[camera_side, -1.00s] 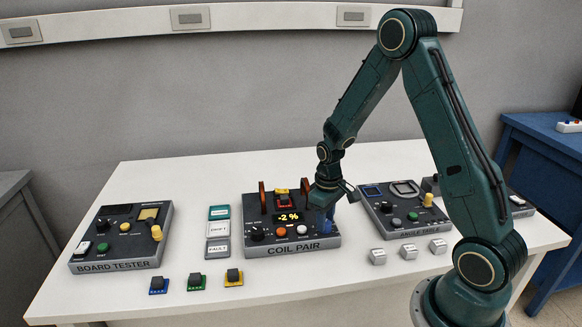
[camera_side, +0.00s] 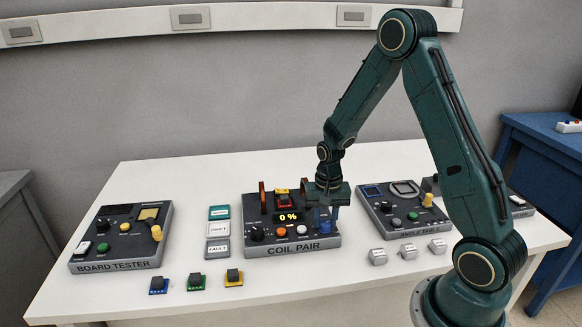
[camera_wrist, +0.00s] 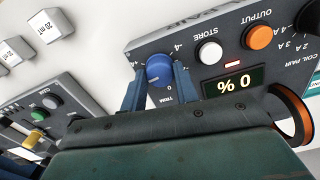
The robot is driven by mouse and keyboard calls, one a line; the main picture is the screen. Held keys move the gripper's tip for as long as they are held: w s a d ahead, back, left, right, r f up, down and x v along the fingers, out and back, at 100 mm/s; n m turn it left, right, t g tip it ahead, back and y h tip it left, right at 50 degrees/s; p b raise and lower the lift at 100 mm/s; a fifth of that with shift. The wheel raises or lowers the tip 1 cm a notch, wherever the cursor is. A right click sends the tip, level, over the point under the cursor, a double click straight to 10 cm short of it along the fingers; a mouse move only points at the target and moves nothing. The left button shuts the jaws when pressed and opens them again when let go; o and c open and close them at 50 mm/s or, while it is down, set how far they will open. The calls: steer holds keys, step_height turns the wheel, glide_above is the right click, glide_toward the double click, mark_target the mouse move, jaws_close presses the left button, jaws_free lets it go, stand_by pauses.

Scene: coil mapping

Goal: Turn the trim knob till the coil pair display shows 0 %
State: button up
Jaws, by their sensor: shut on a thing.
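The coil pair unit (camera_side: 262,249) stands in the middle of the table. The blue trim knob (camera_wrist: 159,70) is at the unit's right side in the side view. My gripper (camera_wrist: 158,88) is shut on the trim knob, with one blue finger on each side of it. In the side view my gripper (camera_side: 326,222) points down over the knob and mostly hides it.
On the unit, a white STORE button (camera_wrist: 209,52) and an orange OUTPUT button (camera_wrist: 259,37) sit beside the knob. The board tester (camera_side: 122,265) stands at left, the angle table (camera_side: 404,230) at right. Several grey blocks (camera_side: 409,250) lie in front of the angle table.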

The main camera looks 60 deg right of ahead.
mark_target(325, 222)
steer(key=shift+m, duration=0.6)
steer(key=o, duration=1)
steer(key=shift+r, duration=0.1)
step_height(325, 222, up, 14)
steer(key=shift+f, duration=0.2)
stand_by(0.4)
